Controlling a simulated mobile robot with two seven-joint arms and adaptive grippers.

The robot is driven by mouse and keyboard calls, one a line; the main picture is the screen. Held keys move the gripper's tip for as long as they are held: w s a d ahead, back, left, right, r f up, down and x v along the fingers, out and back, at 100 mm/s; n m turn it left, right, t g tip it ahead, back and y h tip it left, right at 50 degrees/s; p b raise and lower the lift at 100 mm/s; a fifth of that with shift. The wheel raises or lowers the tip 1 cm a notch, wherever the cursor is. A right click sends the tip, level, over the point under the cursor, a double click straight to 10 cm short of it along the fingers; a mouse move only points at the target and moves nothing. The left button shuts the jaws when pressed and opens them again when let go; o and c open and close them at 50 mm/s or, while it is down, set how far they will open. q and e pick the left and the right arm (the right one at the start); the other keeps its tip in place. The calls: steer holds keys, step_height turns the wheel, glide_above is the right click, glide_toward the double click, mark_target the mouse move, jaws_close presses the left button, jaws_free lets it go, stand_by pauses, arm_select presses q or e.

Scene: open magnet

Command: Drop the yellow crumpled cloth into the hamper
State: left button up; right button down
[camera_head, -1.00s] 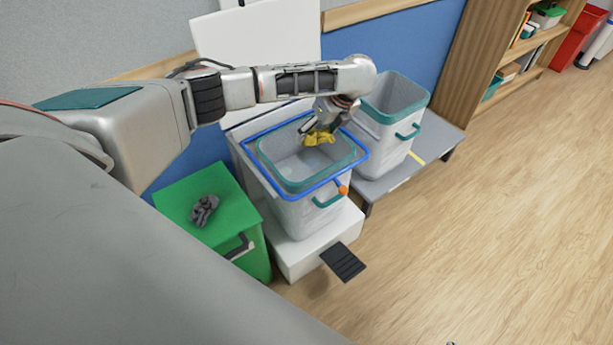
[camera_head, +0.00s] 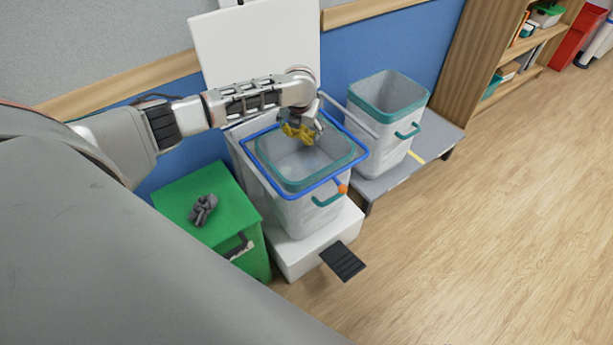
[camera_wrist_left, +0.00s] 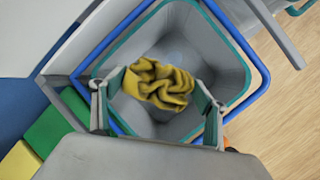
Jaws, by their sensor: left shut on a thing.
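The yellow crumpled cloth (camera_head: 297,133) is in my left gripper (camera_head: 303,130), over the back part of a grey bin's opening. In the left wrist view the cloth (camera_wrist_left: 160,84) sits between the two fingers, with the bin's inside behind it. This bin (camera_head: 308,213), a hamper with a teal rim and teal handle, stands in a blue frame on a white base. A second, similar bin (camera_head: 390,120) stands to its right on a grey platform. I cannot tell which one the task calls the hamper. My right gripper is not in view.
A white raised lid (camera_head: 255,45) stands behind the framed bin. A black pedal (camera_head: 343,261) sticks out in front. A green cabinet (camera_head: 215,230) with a grey crumpled cloth (camera_head: 202,209) is at the left. The wooden floor (camera_head: 480,240) at the right is clear.

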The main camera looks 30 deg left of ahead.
arm_select(q)
step_height(320, 180, down, 4)
steer(key=b, duration=0.2)
steer(key=shift+s+b, duration=0.15)
steer(key=shift+b, duration=0.15)
steer(key=shift+f+b, duration=0.7)
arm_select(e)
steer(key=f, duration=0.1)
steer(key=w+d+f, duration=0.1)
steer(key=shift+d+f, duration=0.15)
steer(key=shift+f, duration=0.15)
arm_select(q)
steer(key=shift+r, duration=0.15)
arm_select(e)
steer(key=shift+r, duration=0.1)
arm_select(q)
steer(key=o, duration=0.8)
steer(key=shift+o, duration=0.2)
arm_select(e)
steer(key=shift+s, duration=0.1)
